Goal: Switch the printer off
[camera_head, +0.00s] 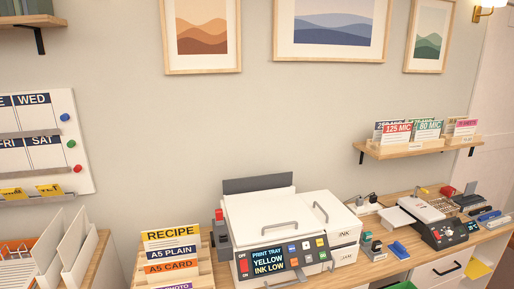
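The white printer (280,222) stands on the wooden desk in the lower middle of the camera_head view. A red rocker switch (243,265) sits at the left end of its front, with small marks that look like OFF above it. Beside the switch a lit display (269,261) reads "PRINT TRAY YELLOW INK LOW". Several small buttons (307,245) are right of the display. The position of the switch is too small to tell for sure. My gripper is not in view.
Sorted paper cards (172,256) stand in a wooden rack left of the printer. Small stamps (371,246) and a laminator-like machine (441,233) are to its right. A shelf with packs (410,149) hangs on the wall above.

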